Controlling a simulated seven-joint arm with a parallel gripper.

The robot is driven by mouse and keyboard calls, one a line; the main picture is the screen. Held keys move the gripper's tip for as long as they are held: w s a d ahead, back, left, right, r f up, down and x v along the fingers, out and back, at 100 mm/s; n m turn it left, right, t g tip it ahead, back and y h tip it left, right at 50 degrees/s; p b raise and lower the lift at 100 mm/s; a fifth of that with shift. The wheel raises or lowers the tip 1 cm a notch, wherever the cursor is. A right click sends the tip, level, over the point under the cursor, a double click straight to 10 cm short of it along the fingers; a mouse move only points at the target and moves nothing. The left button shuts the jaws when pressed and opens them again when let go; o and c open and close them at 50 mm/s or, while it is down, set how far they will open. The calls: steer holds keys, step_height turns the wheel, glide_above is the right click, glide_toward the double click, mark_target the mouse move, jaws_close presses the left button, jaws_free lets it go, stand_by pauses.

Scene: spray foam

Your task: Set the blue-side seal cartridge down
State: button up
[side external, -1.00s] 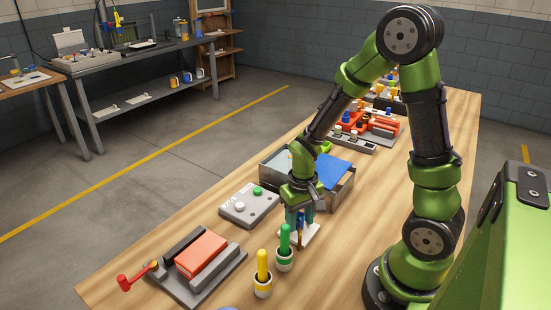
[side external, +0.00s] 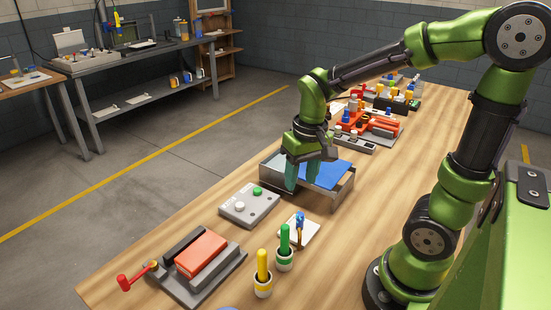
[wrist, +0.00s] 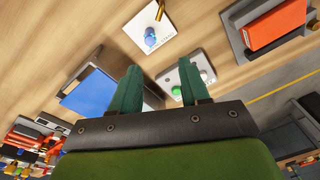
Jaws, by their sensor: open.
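The seal cartridge, with a blue upper part and a brass-coloured lower part (side external: 299,227), stands on a white square pad (side external: 311,238) on the bench. In the wrist view the blue end (wrist: 150,36) shows on the white pad (wrist: 163,42), with a brass piece (wrist: 160,10) at the pad's edge. My gripper (side external: 303,188) is open and empty, with teal fingers apart. It is raised over the grey metal tray (side external: 340,197), behind and away from the cartridge. In the wrist view the gripper (wrist: 160,85) shows nothing between its fingertips.
The tray holds a blue panel (side external: 326,174). A grey button box (side external: 249,206) stands left of the pad. Green (side external: 285,245) and yellow (side external: 262,268) handled tools stand upright in front. A red block (side external: 201,253) sits in a clamp fixture. Bench at right is clear.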

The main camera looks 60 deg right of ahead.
steer(key=s+a+r+n+t+y, duration=0.1)
steer(key=s+a+r+t, duration=0.3)
steer(key=a+r+t, duration=0.2)
step_height(320, 180, up, 2)
steer(key=shift+a+r+y, duration=0.25)
steer(key=shift+y, duration=0.15)
steer(key=shift+c, duration=0.4)
